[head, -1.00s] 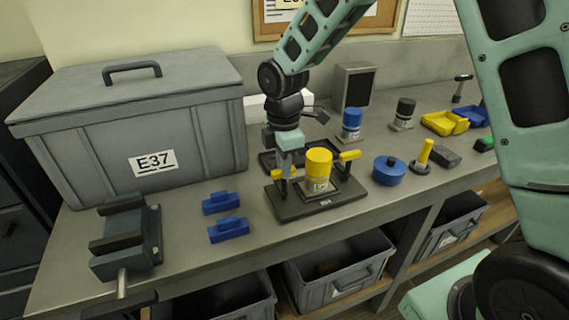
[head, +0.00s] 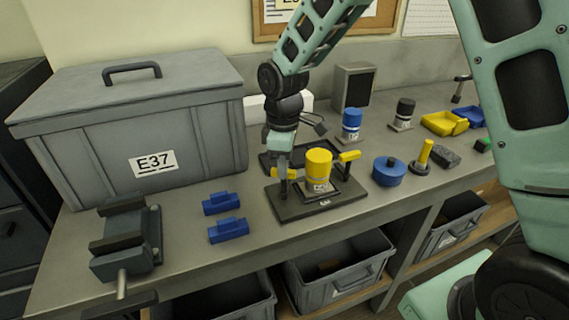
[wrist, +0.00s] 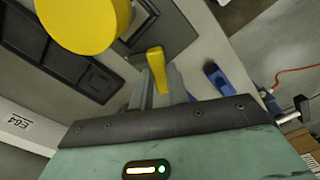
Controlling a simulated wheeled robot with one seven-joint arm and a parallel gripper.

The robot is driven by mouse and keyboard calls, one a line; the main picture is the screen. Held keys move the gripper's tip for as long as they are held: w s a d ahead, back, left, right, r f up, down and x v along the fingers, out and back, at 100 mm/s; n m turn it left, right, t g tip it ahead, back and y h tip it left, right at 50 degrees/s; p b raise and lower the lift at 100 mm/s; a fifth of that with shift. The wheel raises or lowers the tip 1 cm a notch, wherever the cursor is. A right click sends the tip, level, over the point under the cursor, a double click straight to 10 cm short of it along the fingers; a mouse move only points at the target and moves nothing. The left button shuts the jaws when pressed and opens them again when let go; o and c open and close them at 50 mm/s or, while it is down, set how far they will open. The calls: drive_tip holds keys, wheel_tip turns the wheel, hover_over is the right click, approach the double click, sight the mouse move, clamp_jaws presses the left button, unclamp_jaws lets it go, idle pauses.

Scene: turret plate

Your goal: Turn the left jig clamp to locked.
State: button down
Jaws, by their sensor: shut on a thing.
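The left jig clamp (head: 277,173) has a yellow handle on the left side of the dark jig plate (head: 300,210). My gripper (head: 284,186) is at this clamp, pointing down, with its fingers shut on the handle. In the wrist view the yellow handle (wrist: 156,62) sits between the two fingers (wrist: 158,84). The fingers partly hide the clamp and its pivot. A yellow-capped part (head: 319,165) stands upright in the middle of the jig. The right jig clamp (head: 349,156), also yellow, sticks out on the other side of it.
Two blue blocks (head: 228,229) and a dark vise (head: 126,240) lie to the left of the jig. A large grey E37 box (head: 200,145) stands at the back left. A blue round part (head: 389,172) and a yellow-handled tool (head: 424,157) stand to the right.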

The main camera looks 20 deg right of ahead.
drive_tip(key=m, duration=0.6)
drive_tip(key=shift+s+m, duration=0.1)
drive_tip(key=shift+m, duration=0.2)
drive_tip(key=m, duration=0.5)
drive_tip(key=shift+f+p, duration=0.1)
drive_tip(key=shift+p, duration=0.2)
drive_tip(key=c, duration=1.4)
unclamp_jaws()
drive_tip(key=shift+o, duration=0.2)
drive_tip(key=shift+r, duration=0.35)
wheel_tip(320, 180, up, 17)
drive_tip(key=b, duration=0.2)
